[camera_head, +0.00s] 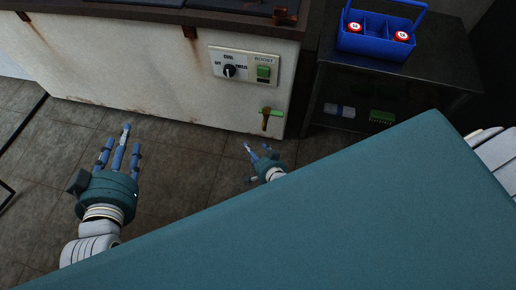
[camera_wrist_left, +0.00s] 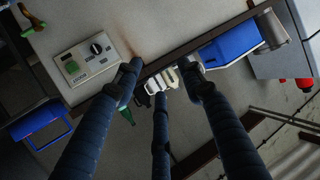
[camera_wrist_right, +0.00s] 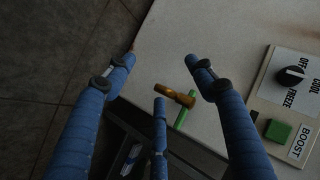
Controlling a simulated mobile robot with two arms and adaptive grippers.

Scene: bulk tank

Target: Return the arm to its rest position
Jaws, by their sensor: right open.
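My left gripper (camera_head: 120,150) hangs over the floor at the left, in front of the tank. Its fingers are spread and empty, and they also show spread in the left wrist view (camera_wrist_left: 160,85). My right gripper (camera_head: 258,155) is in front of the tank's lower right part, below the brass valve (camera_head: 265,121) with a green handle. In the right wrist view (camera_wrist_right: 165,75) its fingers are spread, with the valve (camera_wrist_right: 177,97) seen beyond them and nothing held. A large teal surface hides most of my right arm.
The white tank (camera_head: 150,65) carries a control panel (camera_head: 244,67) with a black knob and green switch. A dark table (camera_head: 440,78) at right bears a blue caddy (camera_head: 370,44) with two red-capped items. Small items sit on its lower shelf. The tiled floor (camera_head: 180,140) is free.

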